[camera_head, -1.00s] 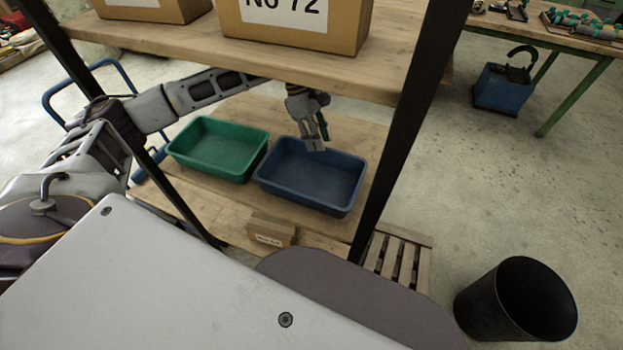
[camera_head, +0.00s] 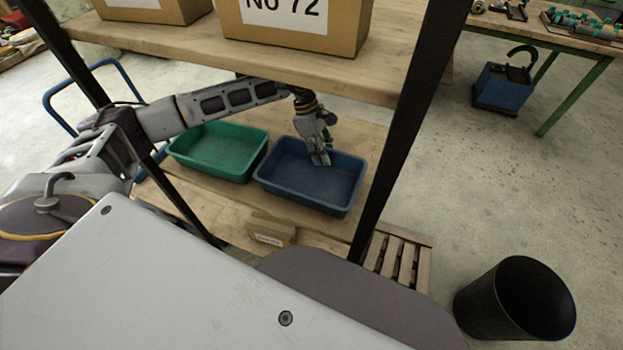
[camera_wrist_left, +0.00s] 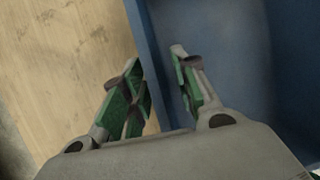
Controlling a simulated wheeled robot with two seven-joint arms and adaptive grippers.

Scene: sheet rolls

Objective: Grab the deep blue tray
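The deep blue tray (camera_head: 305,188) sits on the lower wooden shelf, to the right of a green tray (camera_head: 222,150). My left gripper (camera_head: 320,160) reaches in under the upper shelf and points down at the blue tray's back part. In the left wrist view the gripper (camera_wrist_left: 155,75) is open. The blue tray's wall (camera_wrist_left: 150,50) shows between its two fingers, one finger over the wooden shelf and the other over the tray's inside. I cannot tell whether the fingers touch the wall. The blue tray looks empty. My right gripper is not in view.
The upper shelf (camera_head: 200,45) with cardboard boxes (camera_head: 292,25) is just above my left arm. Black posts (camera_head: 405,130) frame the shelf at both sides. A small box (camera_head: 271,230) stands at the lower shelf's front edge. A black bin (camera_head: 515,300) stands on the floor at right.

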